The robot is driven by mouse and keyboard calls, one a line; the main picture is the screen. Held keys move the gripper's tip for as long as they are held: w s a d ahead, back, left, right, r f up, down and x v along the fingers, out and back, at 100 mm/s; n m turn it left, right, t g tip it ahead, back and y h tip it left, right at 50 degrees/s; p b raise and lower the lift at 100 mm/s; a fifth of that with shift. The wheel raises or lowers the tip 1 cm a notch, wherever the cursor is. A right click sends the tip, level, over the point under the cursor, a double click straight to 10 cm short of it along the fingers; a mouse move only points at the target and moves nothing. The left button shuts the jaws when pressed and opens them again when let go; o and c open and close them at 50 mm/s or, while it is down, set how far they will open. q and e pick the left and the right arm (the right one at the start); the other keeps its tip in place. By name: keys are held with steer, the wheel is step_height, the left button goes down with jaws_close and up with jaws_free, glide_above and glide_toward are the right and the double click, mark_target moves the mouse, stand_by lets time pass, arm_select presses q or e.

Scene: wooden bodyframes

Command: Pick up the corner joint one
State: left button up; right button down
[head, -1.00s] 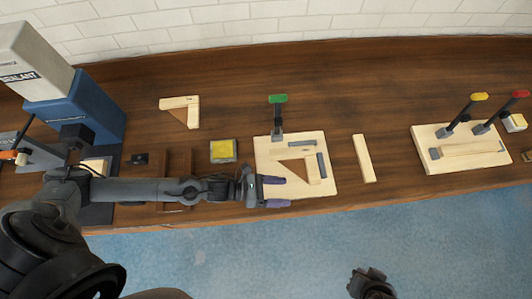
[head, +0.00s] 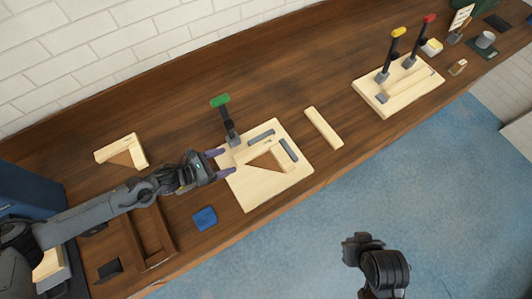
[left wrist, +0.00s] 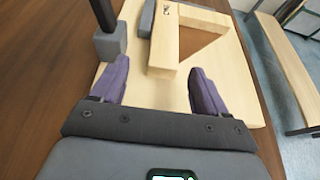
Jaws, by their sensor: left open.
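A pale wooden L-shaped corner joint with a brown triangular brace (head: 265,157) lies flat on the square wooden fixture board (head: 250,191). The left wrist view also shows this joint (left wrist: 164,42) and the board (left wrist: 234,82). A second, similar corner joint (head: 132,148) lies on the bench to the left; I cannot tell which is number one. My left gripper (head: 222,163) is open and empty at the board's left edge. In the left wrist view, its purple fingertips (left wrist: 159,78) point at the joint's near end, which lies just beyond them. My right gripper (head: 362,249) hangs over the floor, jaws unclear.
A green-handled clamp (head: 227,120) stands at the board's back-left edge. Grey stops (head: 288,149) flank the joint. A loose wooden bar (head: 323,128) lies right of the board. A blue block (head: 204,218) and wooden tray (head: 157,241) are in front. Another clamp board (head: 377,100) stands right.

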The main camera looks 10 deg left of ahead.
mark_target(238, 158)
arm_select(q)
steer(key=x, duration=0.2)
steer(key=p+x, duration=0.1)
steer(key=x, duration=0.1)
steer(key=shift+s+d, duration=0.15)
steer(key=shift+d, duration=0.15)
steer(key=shift+w+d+f, duration=0.25)
steer(key=shift+w, duration=0.05)
steer(key=shift+c, duration=0.4)
steer(key=c, duration=1.1)
